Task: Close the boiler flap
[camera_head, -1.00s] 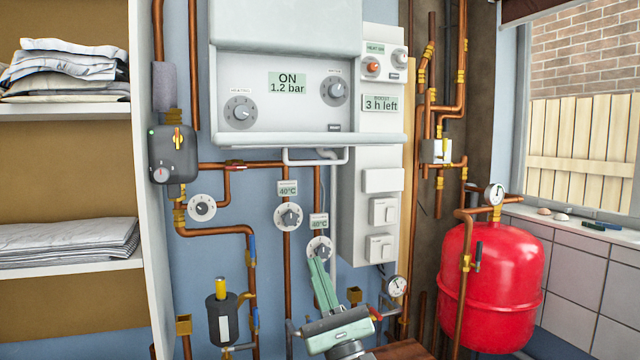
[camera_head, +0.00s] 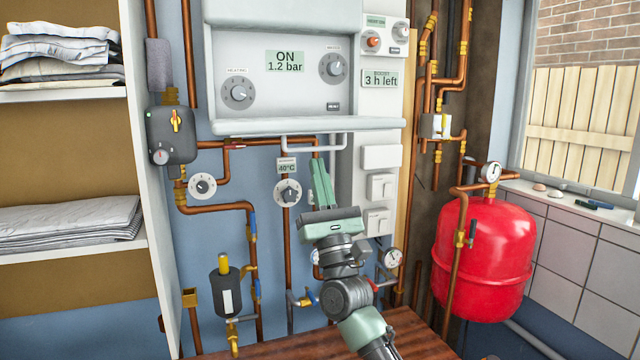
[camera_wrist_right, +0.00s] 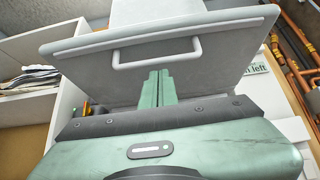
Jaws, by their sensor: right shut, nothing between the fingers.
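The boiler flap (camera_head: 290,127) is a pale grey panel standing out from the bottom of the white boiler (camera_head: 280,75), open below the dials and the "ON 1.2 bar" display. Its white bar handle (camera_head: 314,149) hangs at its underside. In the right wrist view the flap's underside (camera_wrist_right: 220,55) and the handle (camera_wrist_right: 157,62) show from below. My right gripper (camera_head: 319,163) is shut and empty, its green fingers pointing up just below the handle. In the wrist view its fingertips (camera_wrist_right: 157,72) overlap the handle's lower edge; contact cannot be told. My left gripper is not in view.
Copper pipes and a dial (camera_head: 288,192) are on the wall behind my right gripper. A white column with switches (camera_head: 380,187) stands right of it. A red tank (camera_head: 490,262) is farther right. Shelves with folded linen (camera_head: 70,222) are at the left.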

